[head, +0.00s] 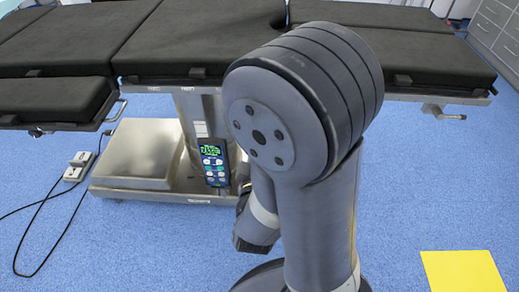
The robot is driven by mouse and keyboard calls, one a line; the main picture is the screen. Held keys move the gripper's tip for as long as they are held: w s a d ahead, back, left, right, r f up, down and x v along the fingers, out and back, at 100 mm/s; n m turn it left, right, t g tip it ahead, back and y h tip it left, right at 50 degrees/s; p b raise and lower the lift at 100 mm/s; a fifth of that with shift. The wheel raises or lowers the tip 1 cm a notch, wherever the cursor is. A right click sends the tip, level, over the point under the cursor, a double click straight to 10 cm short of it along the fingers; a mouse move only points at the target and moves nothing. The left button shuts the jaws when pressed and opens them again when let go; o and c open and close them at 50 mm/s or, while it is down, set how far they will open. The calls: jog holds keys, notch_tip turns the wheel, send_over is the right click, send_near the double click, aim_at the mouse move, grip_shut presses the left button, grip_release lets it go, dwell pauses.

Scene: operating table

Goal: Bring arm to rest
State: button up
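My arm (318,180) stands folded in the middle of the head view, its large round grey joint (280,130) raised close to the camera. A lower, narrower part of my arm with a pale band (263,214) shows just left of the upright link, ending in a dark block. My gripper's fingers cannot be made out; they are hidden behind the arm or out of the picture.
A black-padded operating table (70,42) spans the back, with a steel base (135,155) on the blue floor. A handset (213,163) hangs in front of its column. A foot pedal (78,166) with a cable lies left. A yellow floor square (463,272) is lower right. Drawers (492,22) stand back right.

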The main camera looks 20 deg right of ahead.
jog(key=shift+s, duration=0.45)
jog(key=shift+w, duration=0.1)
jog(key=x, duration=1)
jog(key=shift+w+b, duration=0.35)
jog(key=shift+b, duration=0.1)
